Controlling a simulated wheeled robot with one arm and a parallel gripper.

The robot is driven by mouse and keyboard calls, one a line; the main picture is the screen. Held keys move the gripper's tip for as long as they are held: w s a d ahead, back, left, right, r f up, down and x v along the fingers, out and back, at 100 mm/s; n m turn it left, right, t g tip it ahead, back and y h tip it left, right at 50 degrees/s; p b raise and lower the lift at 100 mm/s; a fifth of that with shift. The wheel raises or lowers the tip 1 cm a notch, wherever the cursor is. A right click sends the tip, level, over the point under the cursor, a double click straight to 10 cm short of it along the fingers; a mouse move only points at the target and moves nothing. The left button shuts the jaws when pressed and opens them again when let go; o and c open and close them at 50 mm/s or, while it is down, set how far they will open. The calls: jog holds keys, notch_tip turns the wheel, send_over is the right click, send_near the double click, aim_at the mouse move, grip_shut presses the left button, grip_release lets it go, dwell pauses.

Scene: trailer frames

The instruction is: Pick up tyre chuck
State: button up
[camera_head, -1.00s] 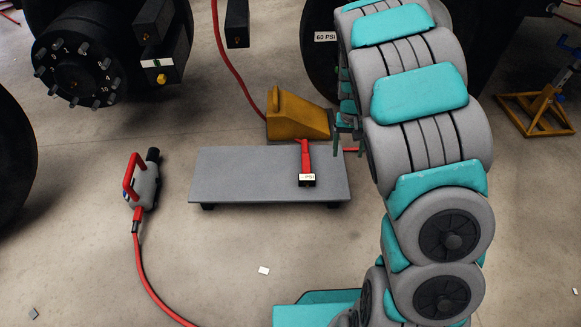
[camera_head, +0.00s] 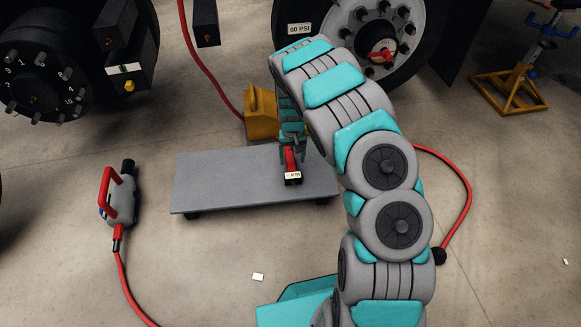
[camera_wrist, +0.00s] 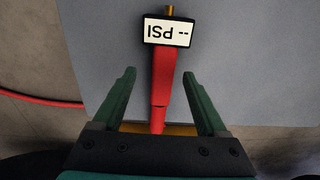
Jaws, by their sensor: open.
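The tyre chuck (camera_head: 292,178) is red with a black-framed white display reading "-- PSI" and a brass tip. It lies on the grey low platform (camera_head: 225,185), near its right end. In the wrist view the chuck (camera_wrist: 165,85) runs between the fingers, with its display beyond the fingertips. My gripper (camera_wrist: 160,85) is open, one finger on each side of the red handle, with a gap on both sides. In the head view my gripper (camera_head: 291,150) is over the handle's far end, partly hidden by my arm. I cannot tell its exact height above the platform.
A yellow wedge chock (camera_head: 261,115) stands behind the platform. An impact wrench (camera_head: 118,195) with a red hose lies to the left. A wheel marked 60 PSI (camera_head: 345,45) and a wheel hub (camera_head: 42,82) are behind. A yellow jack stand (camera_head: 508,90) is at right.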

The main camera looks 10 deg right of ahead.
aim_at(291, 163)
jog(key=f, duration=0.4)
jog(key=shift+a, duration=0.25)
grip_shut()
dwell(0.5)
